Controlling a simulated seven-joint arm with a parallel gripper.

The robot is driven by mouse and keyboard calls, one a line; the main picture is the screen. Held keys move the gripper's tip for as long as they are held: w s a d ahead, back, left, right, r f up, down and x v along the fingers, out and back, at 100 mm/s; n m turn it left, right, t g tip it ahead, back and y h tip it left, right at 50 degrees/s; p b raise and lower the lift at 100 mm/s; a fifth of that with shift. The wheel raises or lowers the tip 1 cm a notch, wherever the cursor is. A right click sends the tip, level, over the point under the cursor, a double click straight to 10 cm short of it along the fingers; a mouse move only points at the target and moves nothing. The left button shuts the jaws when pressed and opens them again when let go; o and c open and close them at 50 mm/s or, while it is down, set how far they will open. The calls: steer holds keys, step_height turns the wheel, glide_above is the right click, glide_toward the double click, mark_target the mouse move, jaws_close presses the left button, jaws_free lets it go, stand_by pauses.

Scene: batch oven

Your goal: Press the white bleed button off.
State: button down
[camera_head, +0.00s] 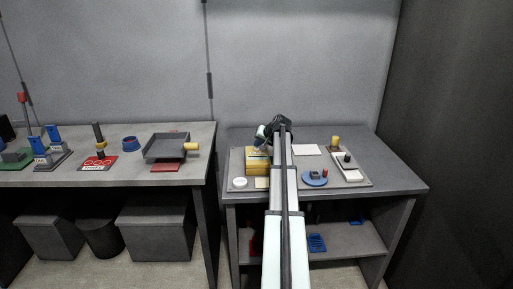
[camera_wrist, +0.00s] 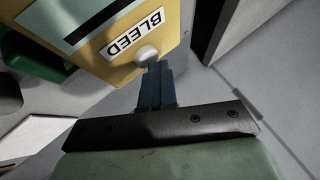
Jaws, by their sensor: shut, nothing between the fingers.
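The white bleed button (camera_wrist: 147,55) is a small round knob on the yellow box (camera_wrist: 172,30), just below a white label reading BLEED (camera_wrist: 133,33). My gripper (camera_wrist: 158,68) is shut and empty in the wrist view. Its blue fingertips are at the lower right edge of the button, touching it or very close; I cannot tell which. In the head view the yellow box (camera_head: 257,162) stands on the right table, and my arm reaches to it. The button is not made out in the head view.
On the right table (camera_head: 390,180) are a white round object (camera_head: 240,183), a blue round dish (camera_head: 315,181), a white paper (camera_head: 307,150) and a tray (camera_head: 358,181) at the right. The left table (camera_head: 190,179) holds a dark pan (camera_head: 165,148) and other items.

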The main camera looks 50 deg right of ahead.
steer(key=shift+r, duration=3.25)
